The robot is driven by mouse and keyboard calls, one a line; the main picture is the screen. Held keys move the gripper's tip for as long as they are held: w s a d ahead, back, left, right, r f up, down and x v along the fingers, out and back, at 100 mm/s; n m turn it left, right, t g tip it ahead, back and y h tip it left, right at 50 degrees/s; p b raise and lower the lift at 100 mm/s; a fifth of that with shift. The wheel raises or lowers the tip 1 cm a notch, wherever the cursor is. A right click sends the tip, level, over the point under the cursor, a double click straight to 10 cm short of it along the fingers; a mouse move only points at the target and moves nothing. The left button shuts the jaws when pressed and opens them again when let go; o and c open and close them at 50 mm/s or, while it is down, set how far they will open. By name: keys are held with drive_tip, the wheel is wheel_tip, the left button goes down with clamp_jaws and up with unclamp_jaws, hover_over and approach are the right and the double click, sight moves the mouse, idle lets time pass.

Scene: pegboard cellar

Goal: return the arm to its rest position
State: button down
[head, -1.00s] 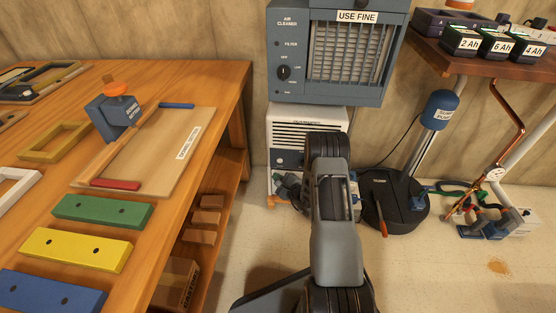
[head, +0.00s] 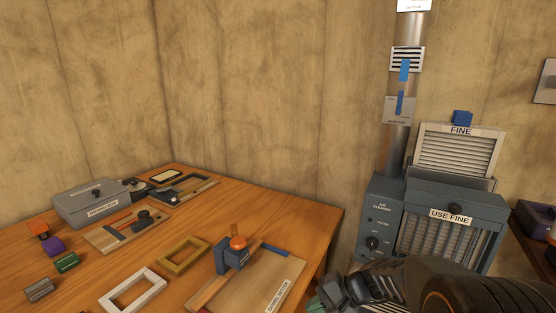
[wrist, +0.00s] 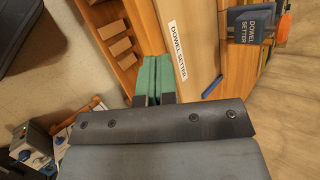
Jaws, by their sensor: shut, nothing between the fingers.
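My gripper (head: 315,303) is at the bottom edge of the head view, right of the workbench's front corner, with my dark arm reaching in from the lower right. In the wrist view, the green fingertips of my gripper (wrist: 153,72) lie side by side, shut and empty. They point toward the bench edge and the shelf below it.
The dowel setter (head: 232,258) stands on its board on the wooden bench (head: 325,222), close to my gripper. The air cleaner (head: 450,222) stands behind my arm. Wooden blocks (wrist: 119,47) lie on the bench's lower shelf. Picture frames (head: 133,290) lie on the bench top.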

drive_tip(key=s+d+r+n+h+p, duration=0.2)
drive_tip(key=s+r+h+p, duration=0.1)
drive_tip(key=r, duration=0.4)
drive_tip(key=s+d+r+n+t+h+p, duration=0.1)
drive_tip(key=s+d+r+n+h+p, duration=0.1)
drive_tip(key=r, duration=0.5)
drive_tip(key=s+d+r+n+t+h+p, duration=0.1)
drive_tip(key=s+d+r+n+h+p, duration=0.1)
drive_tip(key=s+r+h+p, duration=0.3)
wheel_tip(320, 180, up, 3)
drive_tip(key=d+p, duration=0.1)
drive_tip(key=p, duration=0.1)
drive_tip(key=shift+s+d+f+p, duration=0.15)
drive_tip(key=shift+s+f+p, duration=0.05)
drive_tip(key=shift+s+p, duration=0.2)
